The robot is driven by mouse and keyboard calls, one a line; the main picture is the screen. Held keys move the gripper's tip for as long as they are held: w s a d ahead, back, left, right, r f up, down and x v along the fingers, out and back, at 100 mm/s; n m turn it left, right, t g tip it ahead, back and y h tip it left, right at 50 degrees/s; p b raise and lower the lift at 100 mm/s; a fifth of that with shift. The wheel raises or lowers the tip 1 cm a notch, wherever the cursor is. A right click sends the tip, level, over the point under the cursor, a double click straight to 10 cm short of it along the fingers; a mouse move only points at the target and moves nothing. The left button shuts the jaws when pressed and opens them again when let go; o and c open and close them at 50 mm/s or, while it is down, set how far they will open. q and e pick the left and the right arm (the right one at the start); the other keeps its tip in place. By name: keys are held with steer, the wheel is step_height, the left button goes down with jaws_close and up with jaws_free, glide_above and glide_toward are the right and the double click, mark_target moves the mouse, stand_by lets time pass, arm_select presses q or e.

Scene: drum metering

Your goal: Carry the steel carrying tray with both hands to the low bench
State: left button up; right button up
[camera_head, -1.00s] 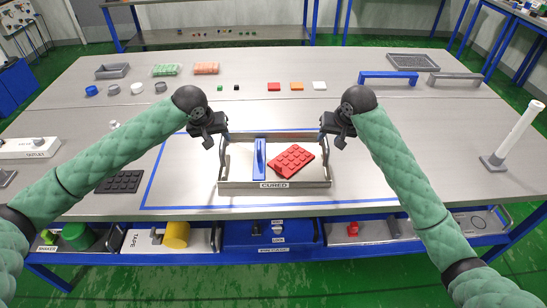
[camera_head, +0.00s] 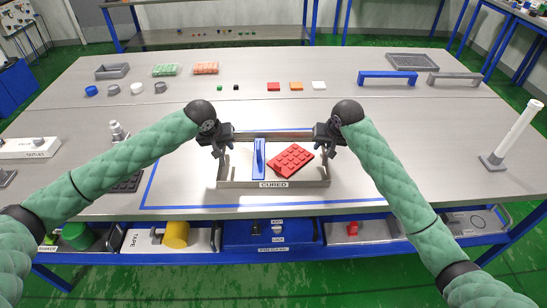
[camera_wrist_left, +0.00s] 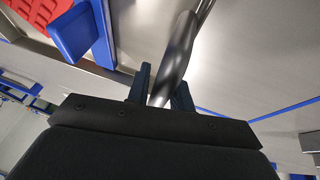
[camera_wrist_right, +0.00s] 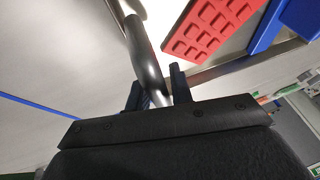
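The steel carrying tray (camera_head: 235,184), labelled CURED, sits on the steel worktable inside a blue taped outline. It holds a blue upright piece (camera_head: 259,158) and a red studded block (camera_head: 291,160). My left gripper (camera_head: 227,147) is at the tray's left handle. In the left wrist view its open fingers (camera_wrist_left: 160,92) stand either side of the dark handle bar (camera_wrist_left: 178,50). My right gripper (camera_head: 329,148) is at the right handle. In the right wrist view its open fingers (camera_wrist_right: 157,92) straddle that bar (camera_wrist_right: 143,50), with a gap visible.
Red, orange and white pieces (camera_head: 296,86) and blue and grey bridge-shaped handles (camera_head: 388,77) lie farther back. A white post (camera_head: 514,135) stands at the right. Bins (camera_head: 270,233) line the shelf below the front edge. Another bench (camera_head: 205,37) stands behind.

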arm_select(q)
jaws_close()
arm_select(e)
jaws_close()
arm_select(q)
steer(key=shift+r, duration=0.15)
arm_select(e)
steer(key=shift+r, duration=0.15)
stand_by(0.6)
